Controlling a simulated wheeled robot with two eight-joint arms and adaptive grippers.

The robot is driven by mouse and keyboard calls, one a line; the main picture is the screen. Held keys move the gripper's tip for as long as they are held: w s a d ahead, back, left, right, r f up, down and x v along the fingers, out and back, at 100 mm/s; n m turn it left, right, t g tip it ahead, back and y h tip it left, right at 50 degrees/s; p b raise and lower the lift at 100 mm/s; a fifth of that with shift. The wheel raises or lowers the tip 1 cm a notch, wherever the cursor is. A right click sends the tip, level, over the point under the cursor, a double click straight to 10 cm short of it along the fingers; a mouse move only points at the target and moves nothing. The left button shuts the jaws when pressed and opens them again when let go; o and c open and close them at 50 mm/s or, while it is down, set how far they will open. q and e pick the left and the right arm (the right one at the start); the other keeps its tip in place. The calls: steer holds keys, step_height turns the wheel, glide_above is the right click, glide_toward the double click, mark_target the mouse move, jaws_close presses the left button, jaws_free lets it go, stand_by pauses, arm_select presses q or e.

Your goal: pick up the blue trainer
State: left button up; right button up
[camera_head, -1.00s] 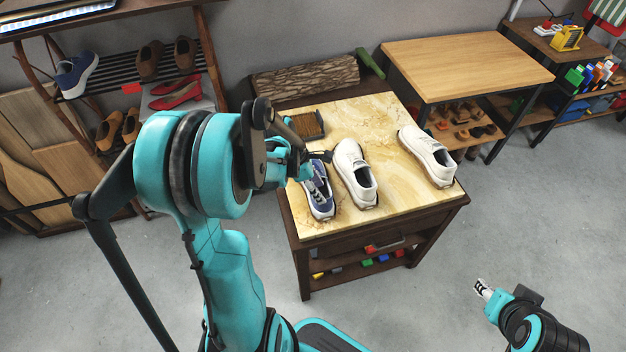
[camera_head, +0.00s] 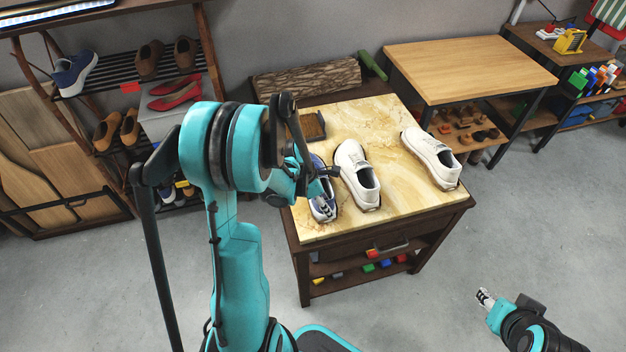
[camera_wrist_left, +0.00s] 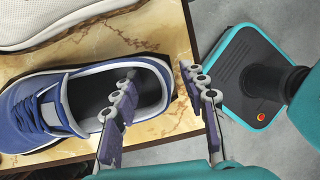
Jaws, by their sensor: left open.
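The blue trainer (camera_head: 322,203) sits on the marble-topped table at its left front, partly hidden by my left arm in the head view. In the left wrist view the blue trainer (camera_wrist_left: 52,105) lies with its toe to the left and its open heel end at my fingers. My left gripper (camera_wrist_left: 160,112) is open. One finger shows over the shoe's opening and the other beyond the heel; I cannot tell how deep they reach. My right gripper (camera_head: 485,298) is over the floor at the lower right, away from the table.
Two white shoes (camera_head: 357,174) (camera_head: 431,158) stand to the right of the trainer, the nearer one close beside it. A brush-like box (camera_head: 312,126) lies behind. The marble tabletop (camera_head: 400,205) is clear between the white shoes. A shoe rack (camera_head: 112,75) stands at the left.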

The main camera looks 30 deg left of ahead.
arm_select(q)
jaws_close()
steer(key=shift+r, duration=0.15)
